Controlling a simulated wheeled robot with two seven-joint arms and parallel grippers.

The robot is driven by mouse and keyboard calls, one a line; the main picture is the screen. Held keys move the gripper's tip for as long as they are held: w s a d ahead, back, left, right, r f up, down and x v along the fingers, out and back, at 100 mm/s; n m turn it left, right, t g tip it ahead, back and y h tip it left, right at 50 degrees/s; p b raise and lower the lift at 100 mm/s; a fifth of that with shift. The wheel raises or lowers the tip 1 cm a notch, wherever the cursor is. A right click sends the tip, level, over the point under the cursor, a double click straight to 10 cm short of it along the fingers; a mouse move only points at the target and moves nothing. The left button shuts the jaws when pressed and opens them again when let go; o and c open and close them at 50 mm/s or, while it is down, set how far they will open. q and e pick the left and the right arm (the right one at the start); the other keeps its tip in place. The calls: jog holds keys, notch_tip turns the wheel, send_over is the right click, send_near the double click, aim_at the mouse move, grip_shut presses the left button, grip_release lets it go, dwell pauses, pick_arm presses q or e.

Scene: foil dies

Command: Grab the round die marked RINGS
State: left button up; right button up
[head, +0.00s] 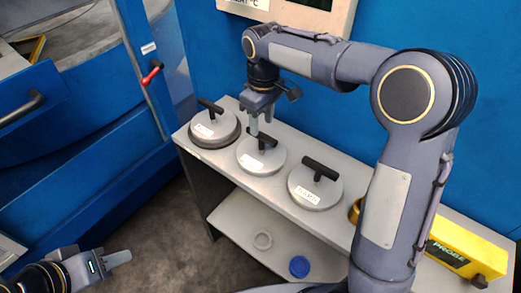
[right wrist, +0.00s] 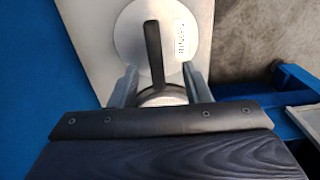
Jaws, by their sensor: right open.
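In the right wrist view a round grey die (right wrist: 128,40) has a white label that reads RINGS. Its black bar handle (right wrist: 153,50) stands between the fingers of my open right gripper (right wrist: 158,78), with a gap on each side. In the head view this appears to be the middle die (head: 272,163), whose label is too small to read. My right gripper (head: 260,125) is just above it, by its handle. My left gripper (head: 118,258) is low at the left, away from the dies; its fingers cannot be told apart.
A second die (head: 214,142) stands left and a third (head: 330,190) right on the narrow grey bench (head: 293,160). A yellow box (head: 470,250) is at right; blue panels rise behind.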

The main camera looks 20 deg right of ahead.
aim_at(261, 133)
jog(key=shift+w+a+f, duration=0.25)
jog(key=shift+w+f, duration=0.1)
jog(key=shift+f, duration=0.35)
jog(key=f, duration=0.4)
jog(key=f+p, duration=0.1)
jog(key=f, duration=0.2)
jog(key=shift+d, duration=0.3)
jog(key=shift+r, duration=0.1)
grip_shut()
jog(key=shift+w+r, duration=0.1)
jog(key=shift+w, duration=0.05)
dwell(0.4)
